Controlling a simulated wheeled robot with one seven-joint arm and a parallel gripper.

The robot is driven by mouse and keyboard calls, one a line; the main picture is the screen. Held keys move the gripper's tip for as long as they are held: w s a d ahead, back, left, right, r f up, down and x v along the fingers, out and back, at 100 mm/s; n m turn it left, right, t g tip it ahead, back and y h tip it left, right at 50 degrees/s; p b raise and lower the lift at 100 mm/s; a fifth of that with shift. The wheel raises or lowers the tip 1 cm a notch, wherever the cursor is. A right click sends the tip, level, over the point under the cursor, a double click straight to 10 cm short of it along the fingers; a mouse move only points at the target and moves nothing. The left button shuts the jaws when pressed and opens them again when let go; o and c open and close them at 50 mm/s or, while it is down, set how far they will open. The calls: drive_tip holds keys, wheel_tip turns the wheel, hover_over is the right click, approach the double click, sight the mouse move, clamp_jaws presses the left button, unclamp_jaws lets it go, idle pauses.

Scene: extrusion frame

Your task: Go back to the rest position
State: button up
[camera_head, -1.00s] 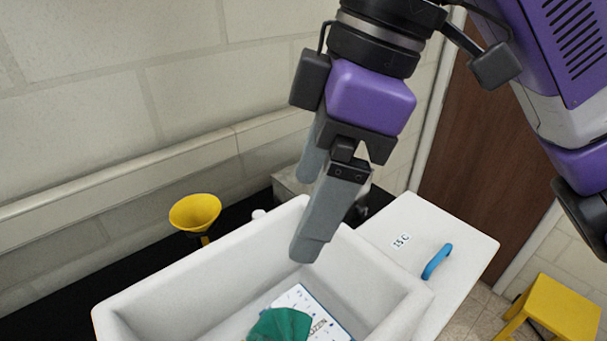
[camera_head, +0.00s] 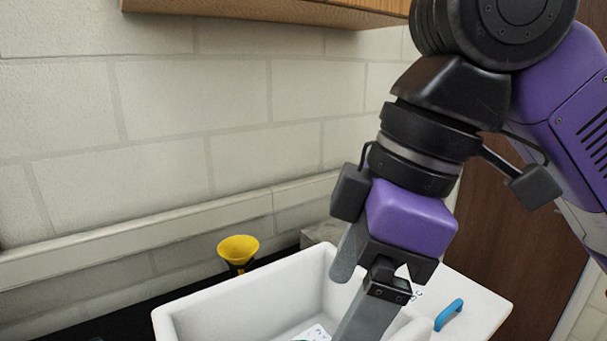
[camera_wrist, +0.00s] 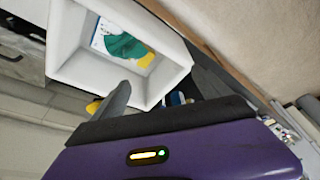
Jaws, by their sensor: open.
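My gripper (camera_head: 357,290) points down over the white box (camera_head: 240,292) in the head view, its fingers apart with nothing seen between them. In the wrist view the open box (camera_wrist: 66,38) lies beyond the gripper, and one grey finger (camera_wrist: 113,97) shows in front of its rim. Inside the box are a green cloth-like thing (camera_wrist: 124,46) with a yellow part and a white printed card (camera_wrist: 101,33). In the head view only a small bit of the card (camera_head: 316,333) shows; the rest is cut off by the frame's lower edge.
A yellow funnel (camera_head: 238,249) stands behind the box, near the wall. A white lid-like panel with a blue handle (camera_head: 449,314) lies to the right. A wooden cabinet (camera_head: 270,10) hangs above on the wall. A brown door (camera_head: 520,190) is behind my arm.

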drive_tip(key=w+a+r+m+t+y, duration=0.3)
drive_tip(key=w+a+r+t+y, duration=0.6)
drive_tip(key=r+y, duration=0.25)
drive_tip(key=w+d+f+m+t+h+b, duration=0.25)
drive_tip(key=d+f+m+t+h, duration=0.55)
drive_tip(key=d+f+m+t, duration=0.65)
drive_tip(key=s+d+f+m+g+h+b, duration=0.1)
drive_tip(key=s+d+f+m+h, duration=0.1)
drive_tip(key=s+d+f+h, duration=0.45)
drive_tip(key=s+d+f+m+g+h+b, duration=0.1)
drive_tip(key=s+d+f, duration=0.3)
drive_tip(key=f, duration=0.6)
drive_tip(key=s+f+n+g+b, duration=0.1)
drive_tip(key=s+f+n+g, duration=0.1)
drive_tip(key=s+f, duration=0.7)
drive_tip(key=s+f+n+g, duration=0.2)
drive_tip(key=s+f+g, duration=0.3)
drive_tip(key=s+f, duration=0.4)
drive_tip(key=s, duration=0.7)
drive_tip(key=shift+s+y+b, duration=0.3)
drive_tip(key=shift+s+b, duration=0.05)
drive_tip(key=shift+b, duration=0.05)
